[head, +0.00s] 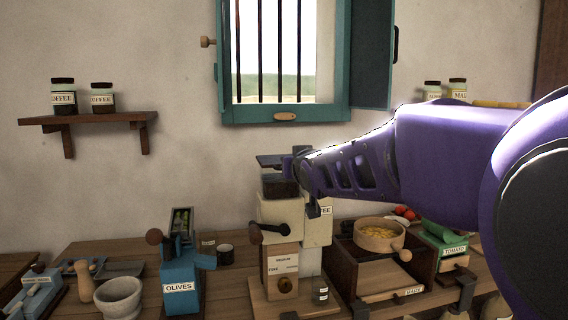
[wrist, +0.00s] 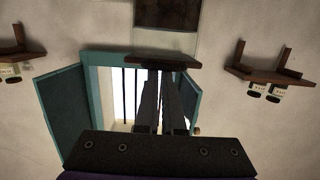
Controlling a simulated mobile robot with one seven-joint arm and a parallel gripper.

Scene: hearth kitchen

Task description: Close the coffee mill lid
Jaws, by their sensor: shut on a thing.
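The coffee mill (head: 282,222) stands on the bench, with a cream body, a wooden front box and a dark crank. Its dark hopper (head: 280,188) is on top. A flat dark lid (head: 268,160) shows above the hopper, looking roughly level with a gap below it; its exact tilt is hard to tell. My gripper (head: 298,163) reaches in from the right at the lid's height, its fingers shut on the lid's edge. In the wrist view, which looks upside down, the fingers (wrist: 164,75) meet the brown lid edge (wrist: 162,60). The far side of the mill is hidden.
A blue olive press (head: 181,275) and a stone mortar (head: 120,297) stand left of the mill. A wooden sieve (head: 380,236) over a box and a green tomato press (head: 443,243) stand right. The window shutter (head: 372,55) hangs behind my arm. The wall shelf (head: 90,118) holds jars.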

